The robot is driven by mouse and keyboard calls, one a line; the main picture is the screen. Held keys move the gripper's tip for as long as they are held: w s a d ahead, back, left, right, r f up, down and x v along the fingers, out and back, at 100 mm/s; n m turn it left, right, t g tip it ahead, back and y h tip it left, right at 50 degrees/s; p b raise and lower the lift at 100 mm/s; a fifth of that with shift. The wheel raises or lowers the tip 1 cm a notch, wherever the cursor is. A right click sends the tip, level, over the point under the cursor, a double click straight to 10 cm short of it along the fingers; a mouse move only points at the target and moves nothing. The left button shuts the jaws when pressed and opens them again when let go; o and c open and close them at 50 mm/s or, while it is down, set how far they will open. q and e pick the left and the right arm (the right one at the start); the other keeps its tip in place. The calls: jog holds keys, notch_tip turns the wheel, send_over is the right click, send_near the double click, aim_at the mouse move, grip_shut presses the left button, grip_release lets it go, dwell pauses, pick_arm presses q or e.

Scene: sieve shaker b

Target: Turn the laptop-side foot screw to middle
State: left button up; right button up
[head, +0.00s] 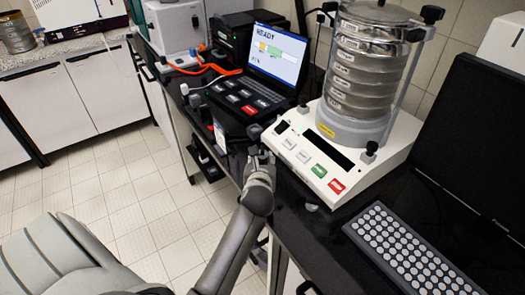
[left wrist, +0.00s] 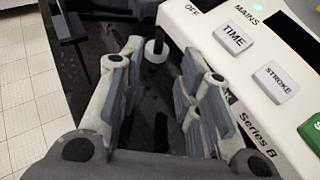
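The white sieve shaker (head: 345,185) stands on the black bench, with a stack of metal sieves (head: 366,75) on it. My left gripper (head: 260,158) is at the shaker's laptop-side front edge. In the left wrist view, its fingers (left wrist: 163,72) are open and apart. A small foot screw (left wrist: 154,48), with a pale ring and dark stem, shows between and just beyond the fingertips, beside the shaker's housing. No finger visibly grips it. In the head view the gripper hides this screw. My right gripper is not in view.
The open laptop (head: 262,75) stands left of the shaker, its screen showing READY. A grey keyboard (head: 410,245) and dark monitor (head: 475,150) are on the right. The shaker's buttons (head: 319,171) are close to my gripper. Open floor (head: 130,190) lies left of the bench.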

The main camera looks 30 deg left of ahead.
aim_at(262, 151)
pick_arm(q)
jog(key=x, duration=0.4)
jog(key=shift+s, duration=0.1)
jog(key=x, duration=0.2)
jog(key=shift+w+a+f, duration=0.15)
jog(key=shift+w, duration=0.05)
jog(key=shift+w+a, duration=0.1)
jog(key=shift+w, duration=0.1)
jog(key=shift+w+a+f, duration=0.1)
jog(key=shift+f, duration=0.05)
jog(key=c, duration=0.5)
grip_shut()
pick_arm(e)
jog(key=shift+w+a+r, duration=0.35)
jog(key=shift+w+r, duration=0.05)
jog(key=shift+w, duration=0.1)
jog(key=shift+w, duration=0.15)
